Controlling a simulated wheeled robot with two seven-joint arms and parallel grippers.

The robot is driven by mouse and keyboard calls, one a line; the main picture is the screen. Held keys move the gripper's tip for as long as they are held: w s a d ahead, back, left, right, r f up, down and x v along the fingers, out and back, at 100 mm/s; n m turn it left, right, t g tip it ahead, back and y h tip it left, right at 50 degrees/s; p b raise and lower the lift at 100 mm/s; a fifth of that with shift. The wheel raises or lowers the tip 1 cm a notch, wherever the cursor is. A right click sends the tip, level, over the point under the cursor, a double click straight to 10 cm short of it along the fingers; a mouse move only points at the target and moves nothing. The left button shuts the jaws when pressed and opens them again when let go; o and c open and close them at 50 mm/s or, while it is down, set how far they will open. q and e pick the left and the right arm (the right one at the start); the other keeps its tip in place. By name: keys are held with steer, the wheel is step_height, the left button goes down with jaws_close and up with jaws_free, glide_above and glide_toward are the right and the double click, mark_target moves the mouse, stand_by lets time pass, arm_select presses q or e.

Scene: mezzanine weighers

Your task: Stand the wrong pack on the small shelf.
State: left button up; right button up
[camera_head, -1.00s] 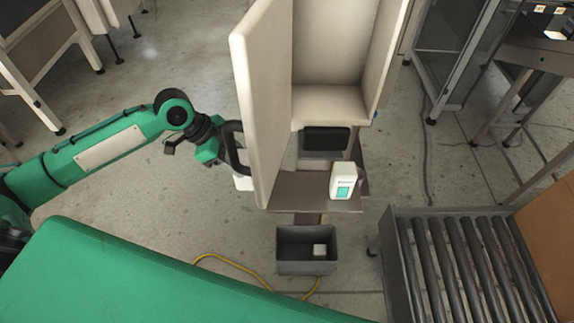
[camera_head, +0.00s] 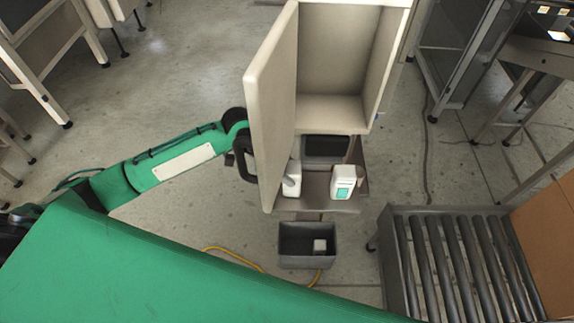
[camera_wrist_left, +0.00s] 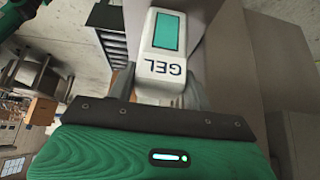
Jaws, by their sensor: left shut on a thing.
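My left gripper (camera_head: 290,181) is shut on a white pack (camera_head: 294,188), over the left part of a brown shelf (camera_head: 320,204) below an open cabinet. In the left wrist view the held pack (camera_wrist_left: 163,68) shows a teal label and the letters GEL, between the two fingers. The door hides part of my wrist, and I cannot tell whether the pack touches the shelf. A second white pack (camera_head: 343,181) with a teal label stands on the shelf to the right, apart from the held one. My right gripper is not in view.
The cabinet door (camera_head: 270,105) stands open beside my left arm. A dark-screened device (camera_head: 326,148) sits behind the packs. A grey bin (camera_head: 306,262) with a small white block is below the shelf. A roller conveyor (camera_head: 455,260) and a cardboard box (camera_head: 548,235) are at right.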

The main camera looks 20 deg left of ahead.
arm_select(q)
steer(key=shift+f, duration=0.1)
steer(key=shift+f, duration=0.1)
steer(key=o, duration=1.2)
steer(key=b+v, duration=0.3)
steer(key=v, duration=0.9)
steer(key=shift+d, duration=0.1)
steer(key=shift+w, duration=0.1)
